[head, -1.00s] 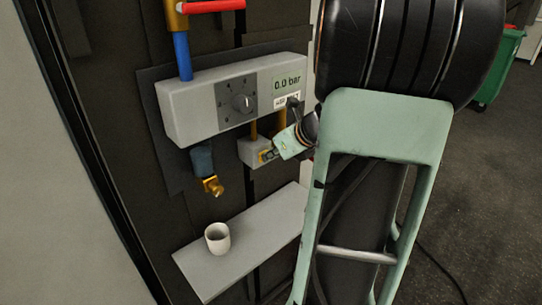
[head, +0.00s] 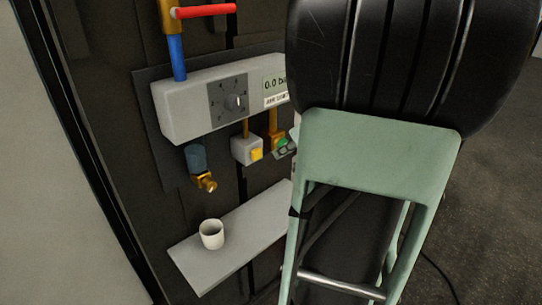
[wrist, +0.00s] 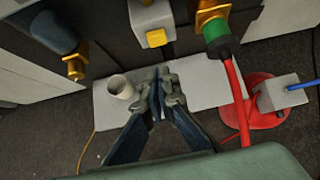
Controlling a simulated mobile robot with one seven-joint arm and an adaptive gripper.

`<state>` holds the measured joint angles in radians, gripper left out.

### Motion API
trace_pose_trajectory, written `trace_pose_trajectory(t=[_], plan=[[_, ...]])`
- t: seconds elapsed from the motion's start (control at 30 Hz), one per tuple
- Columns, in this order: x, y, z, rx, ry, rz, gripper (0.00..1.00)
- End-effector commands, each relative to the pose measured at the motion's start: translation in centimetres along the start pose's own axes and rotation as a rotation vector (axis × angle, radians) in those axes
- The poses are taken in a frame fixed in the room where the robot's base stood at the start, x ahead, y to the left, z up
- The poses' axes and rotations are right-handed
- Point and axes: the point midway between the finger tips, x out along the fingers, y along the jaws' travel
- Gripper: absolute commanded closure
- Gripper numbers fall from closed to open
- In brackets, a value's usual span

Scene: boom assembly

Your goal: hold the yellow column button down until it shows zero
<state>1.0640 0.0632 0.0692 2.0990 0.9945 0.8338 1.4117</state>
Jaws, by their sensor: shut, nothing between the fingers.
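The yellow button (head: 257,154) is on the front of a small grey box (head: 243,147) below the gauge unit. In the wrist view the yellow button (wrist: 157,38) is at the top centre, uncovered. My gripper (wrist: 158,82) is shut and empty, its tips lower in that picture than the button and apart from it. In the head view my arm hides most or all of the gripper. The display (head: 274,85) reads "0.0 b", its right end hidden by my arm.
A white cup (head: 212,234) stands on the grey shelf (head: 205,265). A brass tap (head: 205,182) is left of the button. In the wrist view a green-ringed connector (wrist: 215,28) with a red hose (wrist: 236,90) is to the right.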

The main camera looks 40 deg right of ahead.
Motion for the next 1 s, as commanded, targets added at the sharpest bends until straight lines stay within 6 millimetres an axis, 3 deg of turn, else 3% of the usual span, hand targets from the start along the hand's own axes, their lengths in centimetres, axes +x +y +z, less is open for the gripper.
trace_pose_trajectory(t=[0.1, 0.3, 0.83, 1.0], plan=[[-2.0, -0.1, 0.0, 0.001, 0.000, -0.004, 1.00], [-3.4, -0.1, -0.1, 0.002, 0.001, -0.002, 1.00], [-3.5, 0.0, -0.1, 0.001, 0.002, -0.001, 1.00], [-3.5, 0.8, -0.7, -0.097, 0.034, 0.021, 1.00]])
